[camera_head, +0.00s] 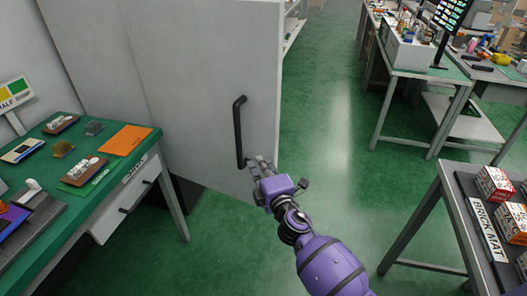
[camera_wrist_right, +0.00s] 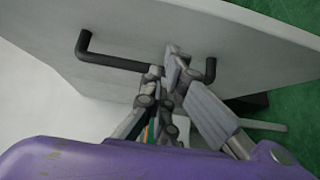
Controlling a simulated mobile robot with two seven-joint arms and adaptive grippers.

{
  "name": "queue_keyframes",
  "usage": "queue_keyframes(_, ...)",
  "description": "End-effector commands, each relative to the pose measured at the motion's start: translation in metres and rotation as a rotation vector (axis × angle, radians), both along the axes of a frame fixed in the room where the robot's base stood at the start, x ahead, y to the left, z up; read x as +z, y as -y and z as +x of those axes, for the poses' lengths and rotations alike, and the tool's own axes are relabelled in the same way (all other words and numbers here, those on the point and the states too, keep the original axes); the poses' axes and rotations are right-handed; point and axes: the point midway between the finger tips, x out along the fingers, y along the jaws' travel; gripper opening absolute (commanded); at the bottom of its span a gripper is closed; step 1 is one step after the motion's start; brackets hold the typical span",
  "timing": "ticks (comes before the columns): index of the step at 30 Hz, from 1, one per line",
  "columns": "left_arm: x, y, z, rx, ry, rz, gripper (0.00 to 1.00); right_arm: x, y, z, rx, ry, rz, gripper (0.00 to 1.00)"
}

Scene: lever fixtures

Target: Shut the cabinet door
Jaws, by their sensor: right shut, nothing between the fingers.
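The cabinet door (camera_head: 200,85) is a tall light-grey panel at the upper left of the head view. A black bar handle (camera_head: 238,130) stands upright near its right edge. The door (camera_wrist_right: 150,25) and handle (camera_wrist_right: 125,64) also show in the right wrist view. My right gripper (camera_head: 257,165) is at the handle's lower end, close to the door face. In the wrist view its fingers (camera_wrist_right: 165,68) are together, empty, and overlap the bar near its right end. I cannot tell whether they touch it. My left gripper is not in view.
A green-topped bench (camera_head: 110,155) with small items and a drawer stands at left, close to the door. A dark rack table (camera_head: 460,190) with boxes is at right. Another workbench (camera_head: 440,75) stands at the back right. Green floor (camera_head: 325,110) is clear between them.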

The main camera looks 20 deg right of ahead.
Motion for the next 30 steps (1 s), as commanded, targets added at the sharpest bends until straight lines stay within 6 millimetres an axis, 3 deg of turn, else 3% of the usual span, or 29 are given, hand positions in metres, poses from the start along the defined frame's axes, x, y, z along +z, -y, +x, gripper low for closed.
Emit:
queue_keyframes(3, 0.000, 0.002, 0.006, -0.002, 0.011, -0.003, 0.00, 0.000, -0.001, 0.026, 0.000, 0.001, 0.000, 0.00)
queue_keyframes(10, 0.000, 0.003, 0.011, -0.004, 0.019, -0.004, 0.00, -0.001, 0.021, 0.048, 0.000, 0.000, 0.000, 0.00)
queue_keyframes(30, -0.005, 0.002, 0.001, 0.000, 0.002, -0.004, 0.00, -0.001, 0.033, 0.056, 0.012, -0.001, -0.002, 0.00)
